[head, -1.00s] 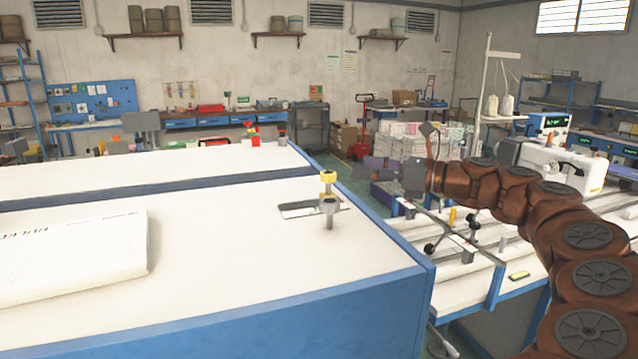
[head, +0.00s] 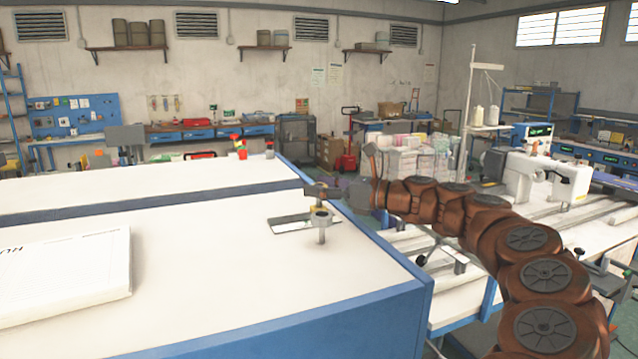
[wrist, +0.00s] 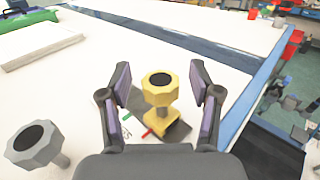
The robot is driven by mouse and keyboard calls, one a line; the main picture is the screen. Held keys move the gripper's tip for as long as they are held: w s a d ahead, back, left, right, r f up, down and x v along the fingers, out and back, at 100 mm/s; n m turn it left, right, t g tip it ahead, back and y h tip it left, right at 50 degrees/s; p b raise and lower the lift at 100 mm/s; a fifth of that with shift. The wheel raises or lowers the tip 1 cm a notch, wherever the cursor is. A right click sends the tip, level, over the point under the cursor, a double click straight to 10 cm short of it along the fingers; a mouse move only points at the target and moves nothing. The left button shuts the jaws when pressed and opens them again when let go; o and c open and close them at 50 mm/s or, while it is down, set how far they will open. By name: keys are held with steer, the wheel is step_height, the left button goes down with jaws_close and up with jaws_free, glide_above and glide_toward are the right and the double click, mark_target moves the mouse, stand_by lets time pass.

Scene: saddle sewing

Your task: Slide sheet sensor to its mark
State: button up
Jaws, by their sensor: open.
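My gripper (wrist: 160,76) is open, with one finger on each side of the yellow knob and gaps showing. In the head view my gripper (head: 322,190) is over the post and hides most of it. I cannot tell the exact height of the fingers relative to the knob.
A grey knobbed post (wrist: 35,145) stands close by at left in the wrist view; it also shows in the head view (head: 321,224). A white packet (head: 65,278) lies at the table's left. The white tabletop (head: 220,270) between is clear, with a blue right edge.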

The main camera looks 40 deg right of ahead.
steer(key=shift+w, duration=0.15)
steer(key=shift+a, duration=0.1)
jaws_close()
stand_by(0.4)
